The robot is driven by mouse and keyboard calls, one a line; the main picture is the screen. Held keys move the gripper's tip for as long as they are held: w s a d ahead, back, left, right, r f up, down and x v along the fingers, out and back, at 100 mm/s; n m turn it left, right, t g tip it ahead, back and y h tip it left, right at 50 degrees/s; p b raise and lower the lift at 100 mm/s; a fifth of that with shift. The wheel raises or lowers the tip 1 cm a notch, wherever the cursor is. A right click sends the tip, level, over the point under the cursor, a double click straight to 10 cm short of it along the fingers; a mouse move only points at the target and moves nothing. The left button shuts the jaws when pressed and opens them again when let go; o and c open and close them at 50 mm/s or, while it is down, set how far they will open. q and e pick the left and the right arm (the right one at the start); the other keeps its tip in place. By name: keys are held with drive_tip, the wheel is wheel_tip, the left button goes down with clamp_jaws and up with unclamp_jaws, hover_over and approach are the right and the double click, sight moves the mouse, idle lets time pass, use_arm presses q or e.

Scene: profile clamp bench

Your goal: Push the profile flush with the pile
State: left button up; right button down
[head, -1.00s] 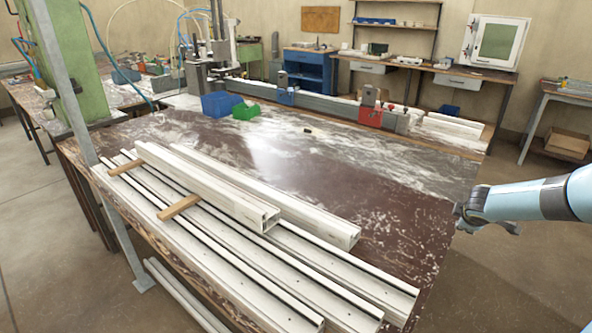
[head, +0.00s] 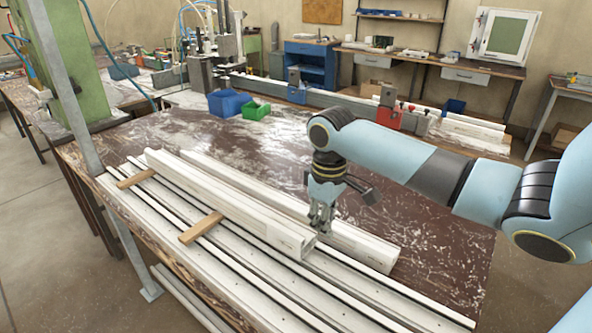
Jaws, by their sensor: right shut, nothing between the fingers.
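A thick white hollow profile (head: 228,200) lies on two wooden strips on top of the pile of long, thin white profiles (head: 235,268). A second thick white profile (head: 352,243) lies behind it, and its near end sticks out farther to the right. My right gripper (head: 320,226) points down, shut and empty, close to the near end of the front profile. It hides part of the rear profile. I cannot tell whether the fingertips touch either profile. My left gripper is not in view.
Wooden strips (head: 200,228) lie across the pile. A blue bin (head: 225,103) and a green bin (head: 256,111) stand toward the back of the bench. The dark bench top (head: 440,240) is clear right of the profiles. A grey post (head: 70,95) rises at left.

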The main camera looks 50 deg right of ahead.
sight(260, 211)
drive_tip(key=shift+f, duration=3.5)
drive_tip(key=shift+w+a+b, duration=0.1)
drive_tip(key=shift+w+b, duration=0.7)
drive_tip(key=shift+w, duration=0.8)
drive_tip(key=w+b, duration=0.5)
drive_tip(key=b, duration=0.1)
drive_tip(key=w+b, duration=0.3)
drive_tip(key=shift+w+a, duration=0.35)
drive_tip(key=shift+a, duration=0.05)
drive_tip(key=shift+w+a+b, duration=0.1)
drive_tip(key=shift+w+b, duration=0.85)
drive_tip(key=shift+w, duration=0.3)
drive_tip(key=w+b, duration=0.3)
drive_tip(key=shift+w+a, duration=0.15)
drive_tip(key=shift+w, duration=0.25)
drive_tip(key=shift+r, duration=0.1)
drive_tip(key=shift+w+b, duration=0.35)
drive_tip(key=shift+w, duration=0.1)
